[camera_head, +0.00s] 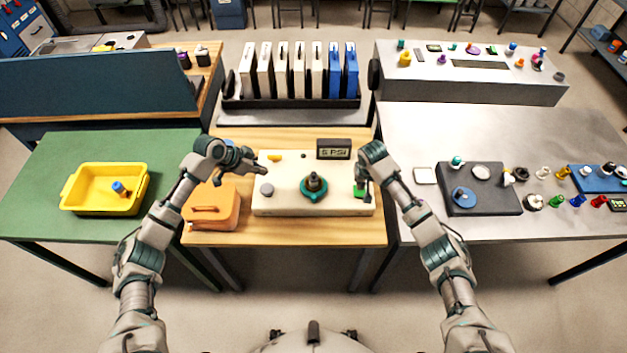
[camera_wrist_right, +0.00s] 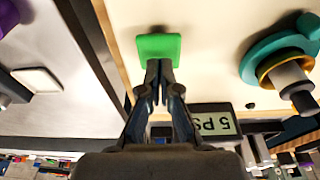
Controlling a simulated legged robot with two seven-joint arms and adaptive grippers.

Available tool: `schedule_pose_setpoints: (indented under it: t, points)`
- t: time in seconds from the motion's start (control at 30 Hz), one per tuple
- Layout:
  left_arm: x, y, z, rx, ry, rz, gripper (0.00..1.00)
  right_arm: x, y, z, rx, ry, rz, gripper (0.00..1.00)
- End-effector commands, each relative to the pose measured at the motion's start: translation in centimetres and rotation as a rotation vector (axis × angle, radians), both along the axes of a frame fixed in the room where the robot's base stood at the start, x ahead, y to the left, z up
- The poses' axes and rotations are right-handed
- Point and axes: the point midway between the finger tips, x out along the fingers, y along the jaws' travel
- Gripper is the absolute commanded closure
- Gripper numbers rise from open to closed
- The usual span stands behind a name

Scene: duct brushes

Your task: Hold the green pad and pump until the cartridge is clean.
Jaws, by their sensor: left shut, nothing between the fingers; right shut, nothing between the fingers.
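The green pad (camera_head: 359,193) lies on the right part of a cream panel (camera_head: 290,205); in the right wrist view the green pad (camera_wrist_right: 158,42) is a rounded square. My right gripper (camera_head: 364,183) is shut and empty, its fingertips (camera_wrist_right: 158,66) at the pad; I cannot tell if they press it. A dark upright piece (camera_head: 314,181) stands in a teal ring (camera_head: 314,195) at the panel's middle; I cannot tell if it is the cartridge. A display (camera_head: 334,150) behind reads 5 PSI. My left gripper (camera_head: 250,163) is shut and empty above the panel's back left corner.
A grey round knob (camera_head: 267,189) and a small yellow piece (camera_head: 275,157) are on the panel's left. An orange case (camera_head: 212,207) sits left of it. A yellow tray (camera_head: 103,211) is on the green table. A rack (camera_head: 290,103) of upright panels stands behind.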

Motion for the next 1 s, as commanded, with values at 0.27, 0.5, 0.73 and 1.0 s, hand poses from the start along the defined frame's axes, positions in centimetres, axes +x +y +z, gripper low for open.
schedule_pose_setpoints:
  t: [0.27,0.5,0.73,1.0]
  points:
    - [0.0,0.0,0.0,0.0,0.0,0.0,1.0,0.1,0.0,3.2,0.001,-0.003,0.0,1.0]
    - [0.0,0.0,0.0,0.0,0.0,0.0,1.0,0.0,0.0,4.9,0.0,0.0,0.001,1.0]
    - [0.0,0.0,0.0,0.0,0.0,0.0,1.0,0.0,0.0,5.0,0.0,0.0,0.0,1.0]
    - [0.0,0.0,0.0,0.0,0.0,0.0,1.0,0.0,0.0,5.0,0.0,0.0,0.0,1.0]
